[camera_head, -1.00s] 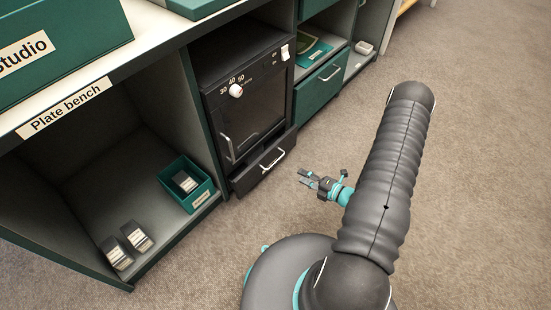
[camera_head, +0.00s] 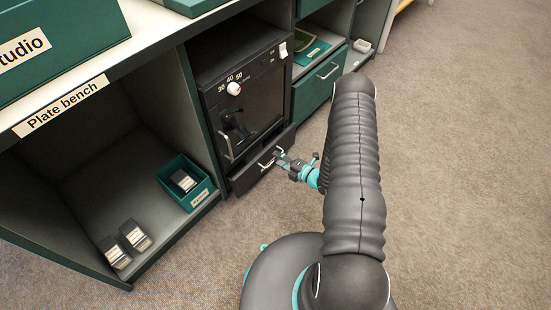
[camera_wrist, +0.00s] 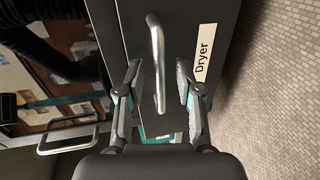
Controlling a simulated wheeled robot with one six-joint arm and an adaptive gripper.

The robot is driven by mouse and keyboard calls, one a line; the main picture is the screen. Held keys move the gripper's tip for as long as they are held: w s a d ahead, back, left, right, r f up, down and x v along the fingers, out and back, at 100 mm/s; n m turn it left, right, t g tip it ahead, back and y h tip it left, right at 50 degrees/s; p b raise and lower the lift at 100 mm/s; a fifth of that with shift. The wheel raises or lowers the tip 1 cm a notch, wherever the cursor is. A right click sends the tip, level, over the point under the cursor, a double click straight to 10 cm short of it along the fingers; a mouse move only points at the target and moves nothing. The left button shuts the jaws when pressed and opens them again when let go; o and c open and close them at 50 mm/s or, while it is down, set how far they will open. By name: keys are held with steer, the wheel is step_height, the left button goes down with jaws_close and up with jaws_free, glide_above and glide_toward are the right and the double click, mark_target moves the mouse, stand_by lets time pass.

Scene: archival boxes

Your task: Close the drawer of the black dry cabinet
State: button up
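The black dry cabinet (camera_head: 262,100) stands in the bench, its glass door shut. Its low drawer (camera_head: 243,181) stands out a little from the cabinet front. The drawer has a silver bar handle (camera_head: 266,162), and a "Dryer" label (camera_wrist: 204,60) shows on its front in the wrist view. My gripper (camera_head: 279,158) is at the drawer front, by the right part of the handle. In the wrist view my gripper (camera_wrist: 158,80) is open, one finger on each side of the handle (camera_wrist: 156,60). I cannot tell whether the fingertips touch the drawer front.
A teal open bin (camera_head: 205,187) with dark boxes stands on the lower shelf to the left, near two loose small boxes (camera_head: 125,243). A green drawer (camera_head: 318,82) is to the right of the cabinet. The carpet (camera_head: 460,160) on the right is clear.

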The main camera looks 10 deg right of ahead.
steer(key=shift+x, duration=0.75)
jaws_close()
